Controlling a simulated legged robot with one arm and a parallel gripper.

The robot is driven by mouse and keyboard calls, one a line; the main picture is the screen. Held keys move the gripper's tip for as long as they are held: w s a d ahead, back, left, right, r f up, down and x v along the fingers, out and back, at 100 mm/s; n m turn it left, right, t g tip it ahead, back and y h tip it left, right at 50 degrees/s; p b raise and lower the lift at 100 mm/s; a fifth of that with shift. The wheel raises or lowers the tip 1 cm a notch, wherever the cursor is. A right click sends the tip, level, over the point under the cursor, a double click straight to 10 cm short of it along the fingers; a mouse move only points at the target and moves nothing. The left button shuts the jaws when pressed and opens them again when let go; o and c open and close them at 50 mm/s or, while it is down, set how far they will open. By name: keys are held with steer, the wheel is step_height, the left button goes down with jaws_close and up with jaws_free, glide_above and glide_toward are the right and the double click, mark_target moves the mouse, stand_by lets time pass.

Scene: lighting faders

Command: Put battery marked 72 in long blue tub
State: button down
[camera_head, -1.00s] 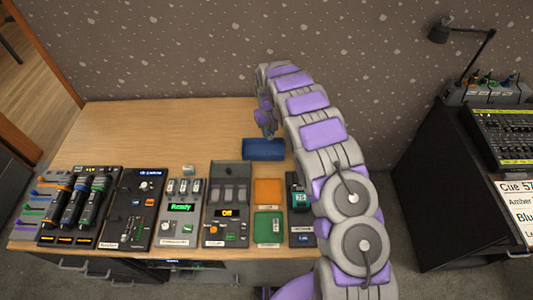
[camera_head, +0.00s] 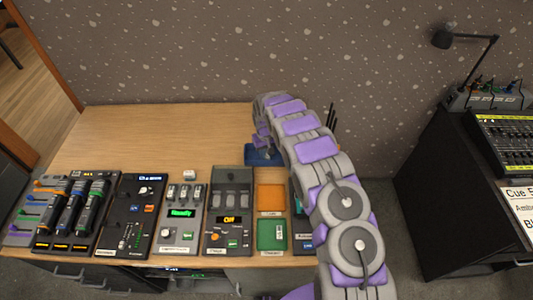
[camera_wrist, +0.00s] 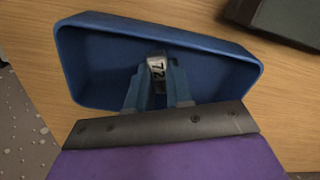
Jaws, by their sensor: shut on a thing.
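The long blue tub (camera_head: 262,160) lies on the wooden table below the bend of my arm, partly hidden by it. In the wrist view the tub (camera_wrist: 95,60) fills the upper middle and looks empty apart from what my gripper holds. My gripper (camera_wrist: 158,80) is shut on the battery marked 72 (camera_wrist: 157,67), a small pale piece with "72" on its side. The fingers reach over the tub's near rim, and the battery shows against the tub's inside. I cannot tell whether it touches the floor of the tub. In the head view the arm hides the battery.
Several control panels, among them one reading Ready (camera_head: 182,212), stand along the table's front. An orange tray (camera_head: 271,197) and a green tray (camera_head: 271,234) lie nearer than the tub. The table's back left (camera_head: 150,130) is clear. A black desk (camera_head: 440,190) with a mixer stands right.

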steer(key=shift+a, duration=0.4)
steer(key=c, duration=1.3)
jaws_free()
steer(key=shift+c, duration=0.2)
steer(key=o, duration=0.3)
steer(key=shift+d, duration=0.75)
steer(key=shift+a+r, duration=0.3)
steer(key=shift+a, duration=0.15)
step_height(320, 180, up, 12)
steer(key=p, duration=0.3)
steer(key=shift+f, duration=0.25)
